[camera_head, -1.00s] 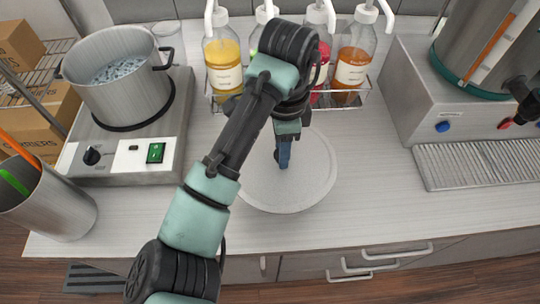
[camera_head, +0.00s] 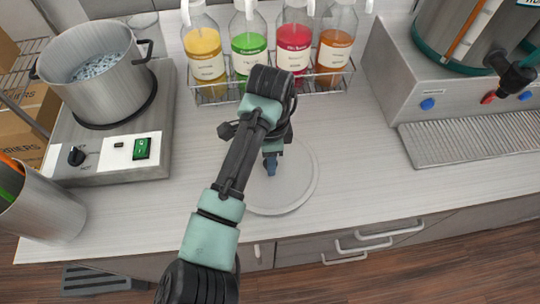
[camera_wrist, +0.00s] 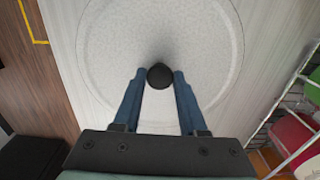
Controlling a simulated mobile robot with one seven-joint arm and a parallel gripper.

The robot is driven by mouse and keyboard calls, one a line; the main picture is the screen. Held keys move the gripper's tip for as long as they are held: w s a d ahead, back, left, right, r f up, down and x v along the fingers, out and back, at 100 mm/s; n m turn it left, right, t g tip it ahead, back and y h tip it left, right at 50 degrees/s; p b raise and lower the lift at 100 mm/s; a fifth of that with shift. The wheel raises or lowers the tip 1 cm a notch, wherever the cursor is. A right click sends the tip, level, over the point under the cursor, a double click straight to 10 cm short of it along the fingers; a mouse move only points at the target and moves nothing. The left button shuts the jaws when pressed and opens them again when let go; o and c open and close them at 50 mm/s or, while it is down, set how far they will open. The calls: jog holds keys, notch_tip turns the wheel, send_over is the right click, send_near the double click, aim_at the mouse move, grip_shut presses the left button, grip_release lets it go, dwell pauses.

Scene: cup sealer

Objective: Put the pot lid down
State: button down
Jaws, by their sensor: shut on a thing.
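The pot lid (camera_head: 298,190) is a pale round disc lying level at the counter's middle, in front of the bottles. It looks at or very near the counter surface; I cannot tell whether it touches. In the wrist view the lid (camera_wrist: 215,45) fills the upper middle, with its black knob (camera_wrist: 160,75) between my blue fingertips. My gripper (camera_head: 270,167) points down over the lid and is shut on its knob. My arm hides part of the lid's left side in the head view.
An open steel pot (camera_head: 98,85) stands on a hot plate (camera_head: 110,153) at left. A wire rack (camera_head: 270,88) of sauce bottles is behind the lid. A machine with a drip tray (camera_head: 480,145) stands at right. A steel container (camera_head: 45,212) is front left. Counter right of the lid is clear.

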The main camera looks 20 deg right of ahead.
jog(key=shift+f, duration=0.1)
jog(key=shift+c, duration=2.3)
grip_release()
